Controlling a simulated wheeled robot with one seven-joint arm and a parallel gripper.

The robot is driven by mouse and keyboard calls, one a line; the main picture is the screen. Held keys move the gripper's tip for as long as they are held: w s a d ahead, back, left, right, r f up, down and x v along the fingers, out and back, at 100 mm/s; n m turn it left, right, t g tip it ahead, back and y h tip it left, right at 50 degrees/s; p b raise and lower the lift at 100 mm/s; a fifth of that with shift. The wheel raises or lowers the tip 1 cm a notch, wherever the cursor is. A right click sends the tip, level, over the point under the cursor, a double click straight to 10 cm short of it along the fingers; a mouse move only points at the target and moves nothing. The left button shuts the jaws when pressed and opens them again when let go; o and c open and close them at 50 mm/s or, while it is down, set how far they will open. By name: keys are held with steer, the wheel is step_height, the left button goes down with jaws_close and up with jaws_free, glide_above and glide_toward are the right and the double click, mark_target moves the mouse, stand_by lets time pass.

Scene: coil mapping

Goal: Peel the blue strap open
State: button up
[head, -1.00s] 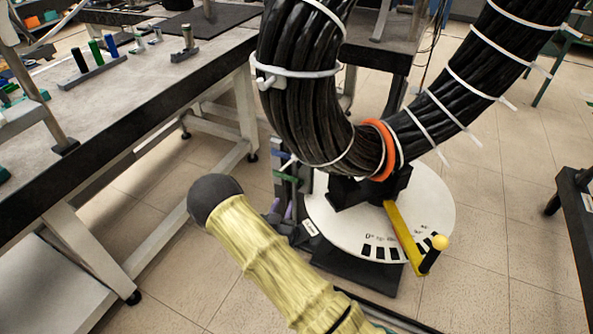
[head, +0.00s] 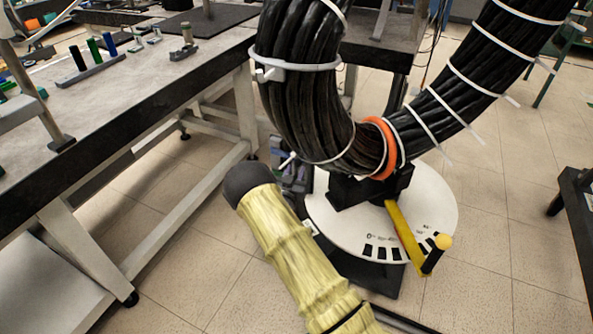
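A thick black cable bundle (head: 300,95) curves down and back up to the right, bound with white ties and one orange band (head: 384,148). I cannot make out a blue strap for certain. A small dark grey-blue piece (head: 292,176) shows low behind the left side of the bend, partly covered by my arm. My arm, in a yellow sleeve with a dark rounded joint, reaches up from the bottom centre and ends just left of the bend. My gripper cannot be made out beyond that joint.
The bundle stands over a white round dial plate (head: 335,215) with a yellow pointer (head: 404,235) and yellow-tipped knob. A grey workbench (head: 150,80) with small coloured cylinders (head: 93,47) fills the left. A dark table edge (head: 575,210) is at right. Tiled floor is clear between.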

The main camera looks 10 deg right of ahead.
steer(key=shift+x, duration=1.2)
steer(key=shift+c, duration=0.2)
jaws_close()
steer(key=shift+a, duration=0.15)
